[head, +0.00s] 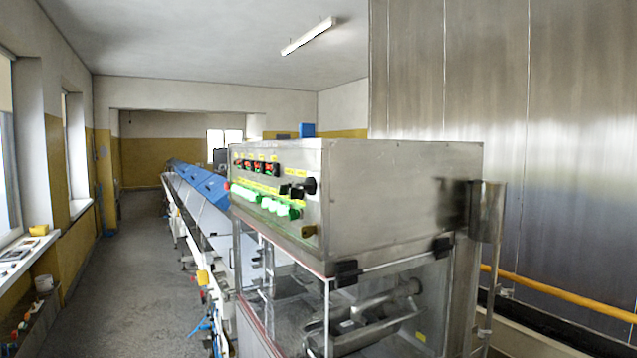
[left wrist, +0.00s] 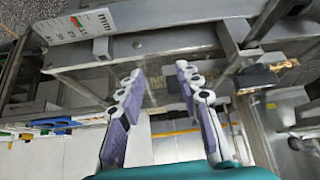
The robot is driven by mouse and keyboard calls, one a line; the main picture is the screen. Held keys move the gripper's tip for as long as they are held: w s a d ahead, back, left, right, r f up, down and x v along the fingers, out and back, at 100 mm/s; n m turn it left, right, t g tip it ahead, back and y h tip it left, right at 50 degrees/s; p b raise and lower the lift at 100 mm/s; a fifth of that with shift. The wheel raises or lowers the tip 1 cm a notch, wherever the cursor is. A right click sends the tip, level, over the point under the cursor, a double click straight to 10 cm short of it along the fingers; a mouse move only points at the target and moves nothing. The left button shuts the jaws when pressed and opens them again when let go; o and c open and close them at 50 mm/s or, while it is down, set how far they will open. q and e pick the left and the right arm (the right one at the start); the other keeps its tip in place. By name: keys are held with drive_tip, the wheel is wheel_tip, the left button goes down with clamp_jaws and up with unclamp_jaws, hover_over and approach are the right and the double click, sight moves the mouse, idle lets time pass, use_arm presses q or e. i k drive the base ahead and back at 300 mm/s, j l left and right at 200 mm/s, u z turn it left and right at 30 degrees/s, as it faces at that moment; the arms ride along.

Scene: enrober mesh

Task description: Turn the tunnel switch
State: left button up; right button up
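The metal control box (head: 400,195) of the machine stands in the middle of the head view. Its left-facing panel carries red-and-black rocker switches (head: 256,167), a row of green buttons (head: 265,201) and a black rotary switch (head: 309,186). I cannot read the labels, so I cannot tell which one is the tunnel switch. My left gripper (left wrist: 158,72) shows only in the left wrist view; its two fingers are apart with nothing between them. A metal frame lies beyond the fingertips. No switch is recognisable there. My right gripper is in neither view.
Below the box is a clear-sided enclosure (head: 375,315) with metal parts inside. A long conveyor line with blue covers (head: 205,184) runs away behind it. Open floor (head: 115,285) lies to the left, beside the windows. A tall metal wall (head: 560,120) and orange pipe (head: 560,292) are right.

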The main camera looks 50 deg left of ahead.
sight(293, 214)
drive_tip(key=u, duration=1.75)
